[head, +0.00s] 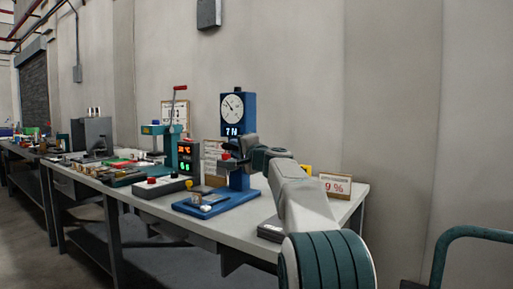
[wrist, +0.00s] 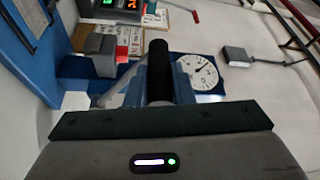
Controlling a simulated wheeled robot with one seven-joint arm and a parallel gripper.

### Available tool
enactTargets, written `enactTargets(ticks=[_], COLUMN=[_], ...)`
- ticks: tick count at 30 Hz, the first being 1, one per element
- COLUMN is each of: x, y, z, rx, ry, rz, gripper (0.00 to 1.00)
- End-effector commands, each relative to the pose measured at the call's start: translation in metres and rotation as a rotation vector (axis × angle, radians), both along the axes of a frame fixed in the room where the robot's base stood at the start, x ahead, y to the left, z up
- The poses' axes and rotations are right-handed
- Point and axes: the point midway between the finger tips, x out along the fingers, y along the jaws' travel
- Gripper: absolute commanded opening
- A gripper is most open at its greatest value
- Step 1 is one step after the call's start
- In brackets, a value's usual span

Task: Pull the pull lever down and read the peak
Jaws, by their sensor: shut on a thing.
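A blue tester (head: 235,184) stands on the bench, with a round white dial (head: 232,107) on top and a lit readout (head: 232,132) showing "7 N". The dial also shows in the wrist view (wrist: 197,74). My gripper (head: 238,149) is in front of the tester's column, below the readout. A black cylindrical grip (wrist: 159,68), seemingly the pull lever's handle, rises from between my jaws in the wrist view. My gripper is shut on it. The fingertips and the rest of the lever are largely hidden in the head view.
A teal press with a red-tipped handle (head: 180,88) and a black box with lit digits (head: 187,157) stand left of the tester. A "9 %" sign (head: 336,186) is at the bench's right end. Tools crowd the bench further left.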

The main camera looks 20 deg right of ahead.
Motion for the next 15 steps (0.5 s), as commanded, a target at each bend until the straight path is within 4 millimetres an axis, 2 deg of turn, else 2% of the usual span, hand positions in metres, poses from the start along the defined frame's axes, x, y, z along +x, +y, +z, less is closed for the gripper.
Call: enactTargets(ticks=[1, 5, 15], x=[0.0058, 0.011, 0.012], y=[0.0046, 0.008, 0.001], z=[-0.0074, -0.0093, -0.0101], rx=[0.003, 0.005, 0.004], ry=[0.006, 0.006, 0.007], rz=[0.006, 0.01, 0.002], gripper=[0.0, 0.0, 0.0])
